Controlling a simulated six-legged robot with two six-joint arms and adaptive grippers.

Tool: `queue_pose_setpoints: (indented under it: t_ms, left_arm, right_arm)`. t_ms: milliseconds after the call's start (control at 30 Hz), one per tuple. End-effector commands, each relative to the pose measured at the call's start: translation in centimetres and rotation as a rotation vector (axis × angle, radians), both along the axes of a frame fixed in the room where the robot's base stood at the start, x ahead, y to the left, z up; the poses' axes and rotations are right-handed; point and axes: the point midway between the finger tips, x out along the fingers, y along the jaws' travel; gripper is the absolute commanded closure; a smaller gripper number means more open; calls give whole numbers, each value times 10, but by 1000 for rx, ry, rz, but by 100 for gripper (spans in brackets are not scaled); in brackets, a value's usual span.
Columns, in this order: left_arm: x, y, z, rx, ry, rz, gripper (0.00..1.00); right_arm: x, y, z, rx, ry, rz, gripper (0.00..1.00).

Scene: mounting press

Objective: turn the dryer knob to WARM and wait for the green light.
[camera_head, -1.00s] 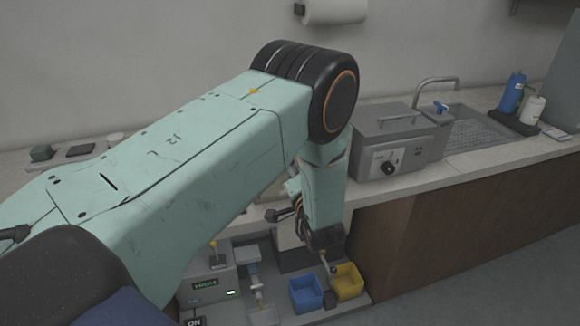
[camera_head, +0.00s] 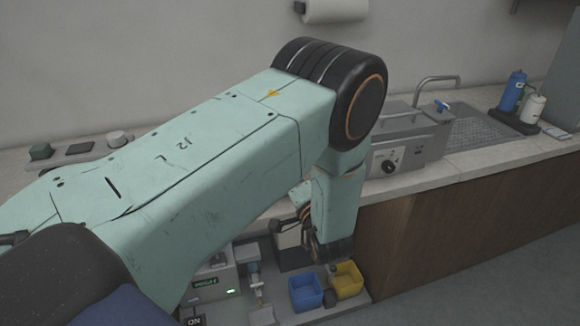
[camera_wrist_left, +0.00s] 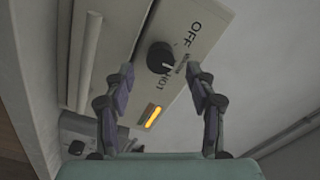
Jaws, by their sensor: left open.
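In the left wrist view the dryer (camera_wrist_left: 128,40) shows a pale panel with a round black knob (camera_wrist_left: 158,54). OFF and HOT are printed beside the knob, with a small blurred label between them. The knob's white mark points towards that middle label. An amber bar light (camera_wrist_left: 153,116) glows on the panel; no green light shows on it. My left gripper (camera_wrist_left: 159,70) is open, its fingertips on either side of the knob; I cannot tell whether they touch it. In the head view my left arm covers part of the counter, and the dryer cannot be made out.
A grey lidded box with a dial (camera_head: 405,140) stands on the counter beside a sink (camera_head: 475,130). Bottles (camera_head: 512,92) stand at the right. Below are a blue bin (camera_head: 305,291), a yellow bin (camera_head: 347,281) and a unit with a green display (camera_head: 205,283).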

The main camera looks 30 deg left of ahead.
Motion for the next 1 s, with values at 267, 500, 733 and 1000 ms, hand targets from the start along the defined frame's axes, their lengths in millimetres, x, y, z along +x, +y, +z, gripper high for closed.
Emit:
queue_pose_setpoints:
  t_ms: [267, 500, 733, 1000]
  left_arm:
    - [-23, -27, 0, 2, 1, -2, 44]
    - [-27, -31, 0, 0, 0, 1, 44]
    - [-27, -31, 0, 0, 0, 1, 44]
    - [-27, -31, -2, -38, -30, 1, 44]
  right_arm:
    - [0, 0, 0, 0, 0, 0, 60]
    - [0, 0, 0, 0, 0, 0, 60]
    - [0, 0, 0, 0, 0, 0, 60]
    - [0, 0, 0, 0, 0, 0, 60]
